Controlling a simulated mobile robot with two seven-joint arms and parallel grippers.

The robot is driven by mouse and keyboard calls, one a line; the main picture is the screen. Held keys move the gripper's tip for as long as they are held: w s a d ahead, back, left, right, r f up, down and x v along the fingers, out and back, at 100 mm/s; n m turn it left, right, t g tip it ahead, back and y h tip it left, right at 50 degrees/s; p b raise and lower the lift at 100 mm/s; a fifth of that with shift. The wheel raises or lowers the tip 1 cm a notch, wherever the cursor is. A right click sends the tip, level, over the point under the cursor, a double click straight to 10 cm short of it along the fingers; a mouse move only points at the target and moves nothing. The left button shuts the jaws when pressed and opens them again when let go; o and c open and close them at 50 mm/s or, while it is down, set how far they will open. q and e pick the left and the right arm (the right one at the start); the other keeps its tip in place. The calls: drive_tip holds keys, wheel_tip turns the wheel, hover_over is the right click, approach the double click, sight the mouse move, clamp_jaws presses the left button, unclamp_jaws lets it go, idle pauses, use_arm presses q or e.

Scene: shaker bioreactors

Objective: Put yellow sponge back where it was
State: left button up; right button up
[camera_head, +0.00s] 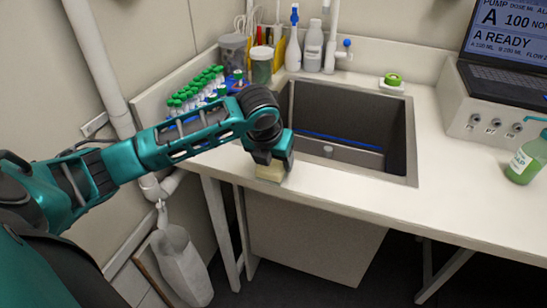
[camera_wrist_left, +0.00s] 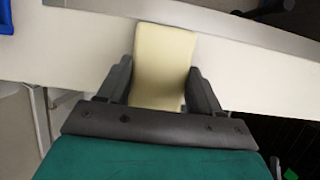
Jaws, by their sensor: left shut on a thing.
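The yellow sponge (camera_wrist_left: 160,68) is a pale yellow block between the two dark fingers of my left gripper (camera_wrist_left: 160,85) in the left wrist view. The fingers are shut on its sides. In the head view the sponge (camera_head: 270,172) shows only in part below my left gripper (camera_head: 272,160), whose body hides the rest. It is at the front strip of the white counter (camera_head: 340,202), left of the sink's front edge. I cannot tell whether it touches the counter. My right gripper is not in view.
The sink (camera_head: 345,125) is just behind and right of my left gripper. Green-capped tubes (camera_head: 195,92), jars (camera_head: 261,66) and bottles (camera_head: 312,48) stand behind. The counter's front right is clear.

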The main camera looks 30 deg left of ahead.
use_arm(q)
drive_tip(key=o, duration=0.9)
drive_tip(key=shift+f, duration=0.1)
drive_tip(key=v, duration=1.2)
drive_tip(key=shift+s, duration=0.1)
drive_tip(key=shift+d, duration=0.1)
